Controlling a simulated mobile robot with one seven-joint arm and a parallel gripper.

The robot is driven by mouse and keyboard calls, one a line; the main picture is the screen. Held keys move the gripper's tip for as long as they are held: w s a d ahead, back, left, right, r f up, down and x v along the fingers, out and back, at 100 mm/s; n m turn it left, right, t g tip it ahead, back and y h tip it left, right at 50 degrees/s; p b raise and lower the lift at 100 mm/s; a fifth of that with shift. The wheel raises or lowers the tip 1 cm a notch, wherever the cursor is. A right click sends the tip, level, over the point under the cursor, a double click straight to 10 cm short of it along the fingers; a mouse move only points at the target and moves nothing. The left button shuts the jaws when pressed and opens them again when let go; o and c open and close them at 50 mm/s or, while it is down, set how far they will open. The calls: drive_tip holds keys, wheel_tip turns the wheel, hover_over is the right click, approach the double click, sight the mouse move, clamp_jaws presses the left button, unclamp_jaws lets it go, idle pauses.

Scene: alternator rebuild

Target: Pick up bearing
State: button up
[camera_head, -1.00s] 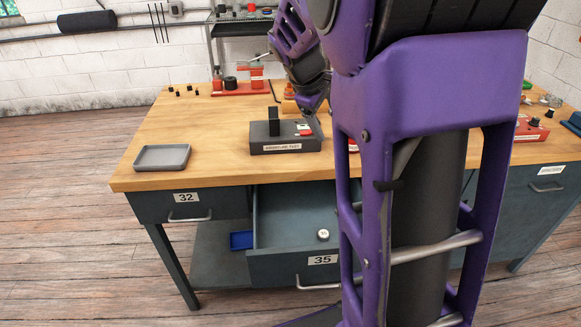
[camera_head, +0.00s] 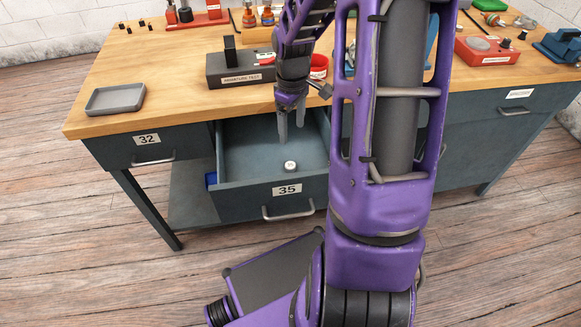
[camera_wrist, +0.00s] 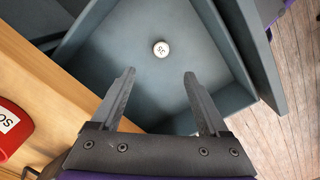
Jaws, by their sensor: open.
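The bearing appears to be the small round white-topped piece (camera_head: 290,166) with a dark mark on top. It lies on the floor of the open drawer labelled 35 (camera_head: 240,160), near its front. In the wrist view the bearing (camera_wrist: 161,48) lies beyond the fingertips, roughly between their lines. My gripper (camera_head: 291,132) points down over the drawer, above and behind the bearing. In the wrist view my gripper (camera_wrist: 160,74) has its two fingers well apart, with nothing between them.
The wooden bench top (camera_head: 170,90) is above the drawer. A grey tray (camera_head: 115,98) and a black armature test block (camera_head: 240,68) stand on it. A red container (camera_wrist: 8,128) is near the bench edge. The drawer walls surround the bearing; its floor is otherwise clear.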

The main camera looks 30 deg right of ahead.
drive_tip(key=b, duration=0.1)
hover_over(290, 165)
drive_tip(key=f, duration=0.8)
drive_tip(key=shift+d+f, duration=0.2)
drive_tip(key=shift+d, duration=0.05)
drive_tip(key=f+b, duration=0.1)
drive_tip(key=f, duration=0.4)
drive_tip(key=shift+a+f+b, duration=0.15)
drive_tip(key=shift+a+b, duration=0.05)
drive_tip(key=shift+b, duration=0.2)
clamp_jaws()
